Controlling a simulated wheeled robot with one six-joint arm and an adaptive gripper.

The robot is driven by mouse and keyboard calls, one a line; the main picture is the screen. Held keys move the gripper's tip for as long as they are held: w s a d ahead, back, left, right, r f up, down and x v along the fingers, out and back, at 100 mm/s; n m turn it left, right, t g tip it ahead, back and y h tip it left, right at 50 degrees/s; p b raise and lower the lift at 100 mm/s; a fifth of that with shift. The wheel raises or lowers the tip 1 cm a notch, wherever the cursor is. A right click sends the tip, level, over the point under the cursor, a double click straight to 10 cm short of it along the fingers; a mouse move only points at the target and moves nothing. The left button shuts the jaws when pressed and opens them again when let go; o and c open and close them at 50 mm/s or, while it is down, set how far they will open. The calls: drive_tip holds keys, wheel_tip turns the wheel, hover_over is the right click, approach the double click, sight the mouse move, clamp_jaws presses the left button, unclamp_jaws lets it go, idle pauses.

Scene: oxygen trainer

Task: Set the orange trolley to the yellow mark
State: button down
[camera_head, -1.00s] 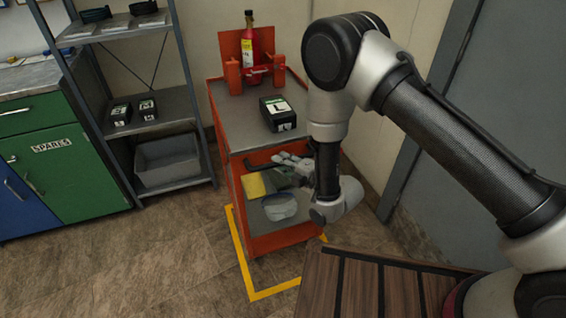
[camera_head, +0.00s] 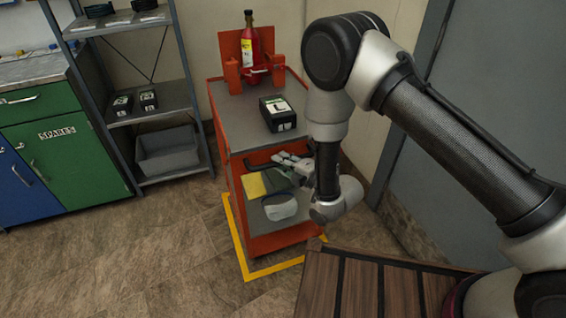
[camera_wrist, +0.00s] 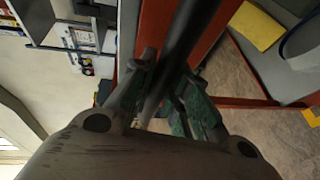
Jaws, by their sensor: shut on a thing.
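The orange trolley (camera_head: 222,130) stands upright inside the yellow floor outline (camera_head: 272,271). A narrow strip of floor shows between the trolley's near bottom edge and the outline's front line. The left line runs close beside the trolley. The outline's back is hidden by the trolley, and its right side is mostly hidden by my arm and the slatted top. My gripper (camera_head: 291,169) is shut on the trolley's black handle (camera_head: 260,165), at its near side. The wrist view shows the dark handle bar (camera_wrist: 185,42) between my gripper's fingers (camera_wrist: 160,92).
The trolley carries a red bottle (camera_head: 249,45) in a holder, a black box (camera_head: 277,113), a yellow cloth (camera_head: 255,185) and a clear container (camera_head: 280,207). A grey shelf (camera_head: 165,115) and green cabinet (camera_head: 62,165) stand left. Floor at the front left is clear.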

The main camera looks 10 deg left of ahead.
drive_tip(key=c, duration=1.4)
unclamp_jaws()
drive_tip(key=shift+o, duration=0.2)
drive_tip(key=v, duration=1.2)
drive_tip(key=shift+f, duration=0.1)
